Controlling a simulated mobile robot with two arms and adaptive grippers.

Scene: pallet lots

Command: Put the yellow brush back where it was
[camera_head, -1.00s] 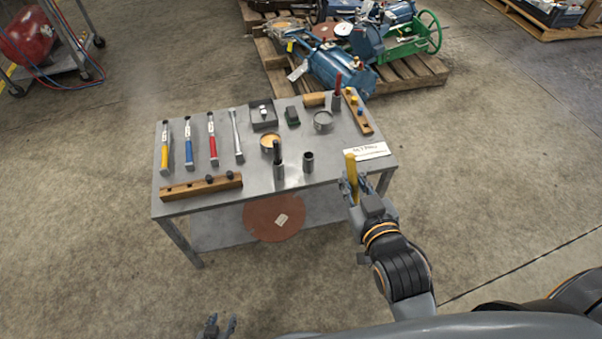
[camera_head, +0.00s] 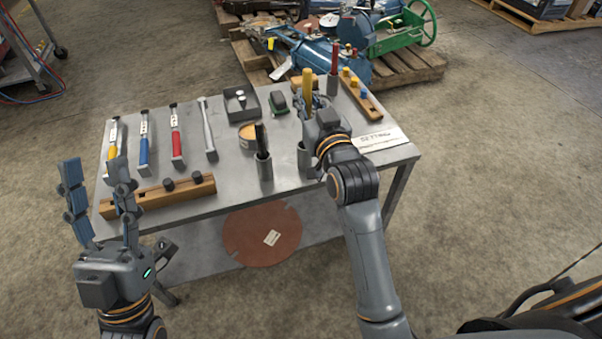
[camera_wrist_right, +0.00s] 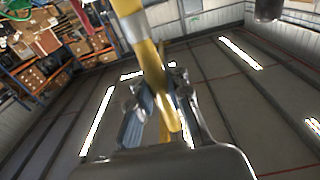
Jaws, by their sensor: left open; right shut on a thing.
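The yellow brush (camera_head: 307,86) stands roughly upright in my right gripper (camera_head: 309,108), above the right part of the grey table (camera_head: 220,188). In the right wrist view the brush (camera_wrist_right: 151,62) runs down between the fingers (camera_wrist_right: 160,105), which are shut on it. A dark cup (camera_head: 264,168) at the front edge holds a dark-handled brush (camera_head: 261,138). A second dark cup (camera_head: 304,160) beside it is partly hidden by my right gripper. A red-handled brush (camera_head: 333,60) stands in a holder at the back. My left gripper (camera_head: 95,172) is open and empty at the table's left front corner.
Several tools with coloured handles (camera_head: 144,145) lie on the left. A wooden block with knobs (camera_head: 158,196) lies along the front edge. An orange-topped tin (camera_head: 248,132), a grey tray (camera_head: 240,103) and a paper card (camera_head: 380,139) are also there. A loaded pallet (camera_head: 405,70) stands behind.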

